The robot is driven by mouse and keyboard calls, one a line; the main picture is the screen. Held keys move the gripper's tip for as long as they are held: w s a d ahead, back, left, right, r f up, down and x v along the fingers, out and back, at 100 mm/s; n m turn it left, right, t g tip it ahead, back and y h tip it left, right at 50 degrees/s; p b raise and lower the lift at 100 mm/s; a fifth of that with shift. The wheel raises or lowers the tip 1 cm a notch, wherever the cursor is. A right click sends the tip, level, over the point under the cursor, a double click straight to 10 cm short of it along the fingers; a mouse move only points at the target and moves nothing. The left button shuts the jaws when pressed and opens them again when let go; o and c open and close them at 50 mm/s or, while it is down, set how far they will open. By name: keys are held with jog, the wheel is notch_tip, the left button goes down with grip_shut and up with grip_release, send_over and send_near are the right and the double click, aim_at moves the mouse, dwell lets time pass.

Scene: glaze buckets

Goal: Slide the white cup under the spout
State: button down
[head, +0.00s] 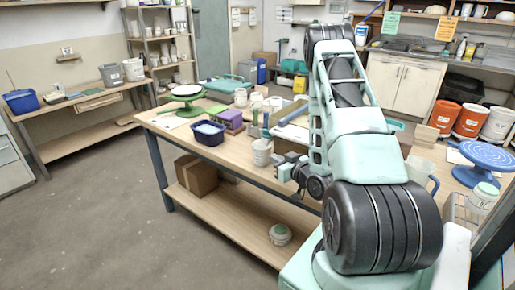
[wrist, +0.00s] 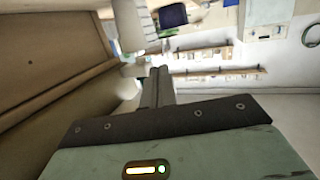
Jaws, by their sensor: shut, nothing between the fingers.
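A white cup-like shape (head: 262,152), which looks like a stack, stands near the front edge of the workbench (head: 222,152). My gripper (head: 281,163) is just right of it, low beside the bench edge. In the wrist view the fingers (wrist: 158,84) are together with nothing between them. A pale ribbed object (wrist: 130,24) shows beyond the fingertips, and I cannot tell whether it is the same cup. Several other white cups (head: 240,97) stand farther back on the bench. I cannot make out a spout in either view.
A blue tub (head: 208,134), a purple block (head: 228,118) and a green turntable (head: 185,92) stand on the bench to the left. A white mug (head: 420,172) and a blue turntable (head: 487,155) are at the right. Orange buckets (head: 470,121) stand behind. The floor at left is clear.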

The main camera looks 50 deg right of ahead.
aim_at(256, 149)
jog(key=p+x, duration=0.2)
jog(key=x, duration=1)
jog(key=shift+d+r+p, duration=0.15)
jog(key=shift+p, duration=0.15)
jog(key=shift+s, duration=0.1)
jog(key=shift+s, duration=0.15)
jog(key=shift+s+f, duration=0.25)
jog(key=shift+s, duration=0.1)
jog(key=v, duration=0.2)
jog(key=shift+s+f, duration=0.1)
jog(key=shift+s, duration=0.3)
jog(key=shift+w, duration=0.1)
